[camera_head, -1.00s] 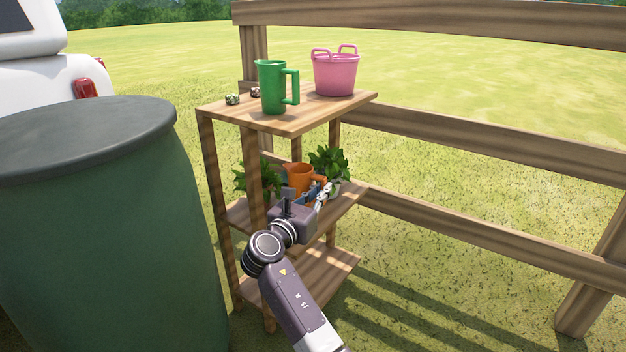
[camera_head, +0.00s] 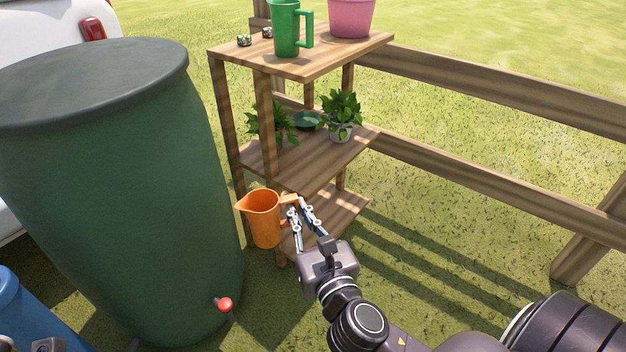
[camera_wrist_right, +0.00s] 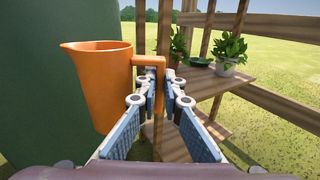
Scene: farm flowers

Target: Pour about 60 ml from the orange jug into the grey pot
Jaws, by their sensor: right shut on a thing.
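My right gripper (camera_head: 292,207) is shut on the handle of the orange jug (camera_head: 262,220). The jug is held upright in the air, in front of the shelf and beside the green barrel, with its spout to the left. In the right wrist view the jug (camera_wrist_right: 100,88) shows at left, its handle between the fingers; its contents are hidden. A light grey pot (camera_head: 341,134) with a leafy plant stands at the right of the middle shelf; it also shows in the right wrist view (camera_wrist_right: 225,69). My left gripper is not clearly seen.
A large green barrel (camera_head: 110,200) with a red tap stands left of the wooden shelf (camera_head: 305,160). Another plant (camera_head: 270,127) and a dark green dish (camera_head: 307,121) share the middle shelf. A green jug (camera_head: 286,30) and pink bucket (camera_head: 351,16) stand on top.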

